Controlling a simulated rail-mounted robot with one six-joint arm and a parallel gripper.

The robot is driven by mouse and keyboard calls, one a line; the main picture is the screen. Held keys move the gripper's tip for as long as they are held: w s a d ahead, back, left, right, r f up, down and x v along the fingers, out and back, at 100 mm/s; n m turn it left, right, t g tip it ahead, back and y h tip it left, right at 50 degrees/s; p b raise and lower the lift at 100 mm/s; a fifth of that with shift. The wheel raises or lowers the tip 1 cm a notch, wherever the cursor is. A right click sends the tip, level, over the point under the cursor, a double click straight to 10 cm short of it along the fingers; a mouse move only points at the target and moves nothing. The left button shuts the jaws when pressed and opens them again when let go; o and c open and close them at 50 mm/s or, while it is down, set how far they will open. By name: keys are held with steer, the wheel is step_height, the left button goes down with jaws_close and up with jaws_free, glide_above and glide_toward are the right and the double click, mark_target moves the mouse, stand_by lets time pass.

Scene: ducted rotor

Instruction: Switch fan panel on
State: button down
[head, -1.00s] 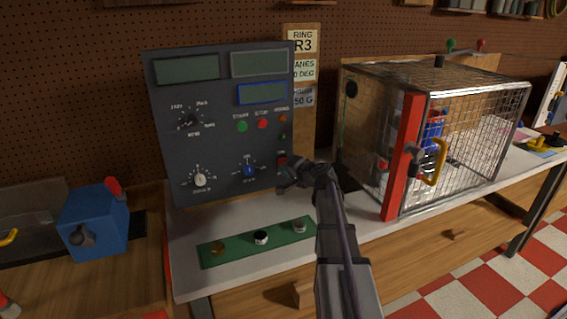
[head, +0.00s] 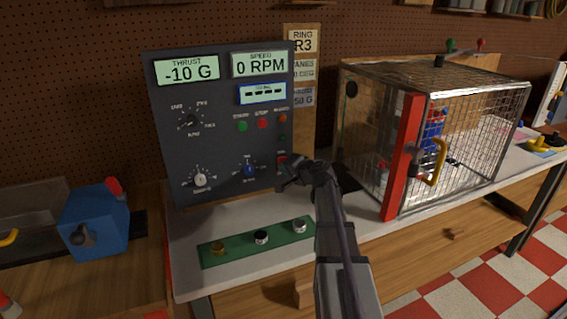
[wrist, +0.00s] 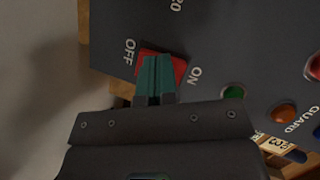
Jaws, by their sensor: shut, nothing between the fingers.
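The fan panel (head: 215,130) is a dark upright box at the back of the bench. Its displays are lit: thrust reads -10 G, speed reads 0 RPM, and a blue-framed display (head: 262,93) shows dashes. In the wrist view the red power switch (wrist: 177,66) lies between the OFF and ON labels. My gripper (wrist: 155,60) is shut and empty, its teal fingertips over the switch and seemingly touching it. In the head view my gripper (head: 281,178) is at the panel's lower right edge and partly hides the switch.
A wire mesh cage (head: 470,130) with a red post and yellow handle stands right of my arm. A green strip (head: 210,259) with several small pieces lies in front of the panel. A blue box (head: 95,225) stands at left.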

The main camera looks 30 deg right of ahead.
steer(key=shift+s+a+f+b, duration=0.1)
steer(key=shift+s+f+b, duration=0.25)
steer(key=shift+s, duration=0.45)
steer(key=s, duration=0.1)
steer(key=s+f+b, duration=0.1)
steer(key=s, duration=0.1)
steer(key=s+f+b, duration=0.1)
steer(key=shift+s+a+f, duration=0.1)
steer(key=shift+s+a, duration=0.15)
steer(key=shift+a, duration=0.05)
steer(key=shift+a, duration=0.1)
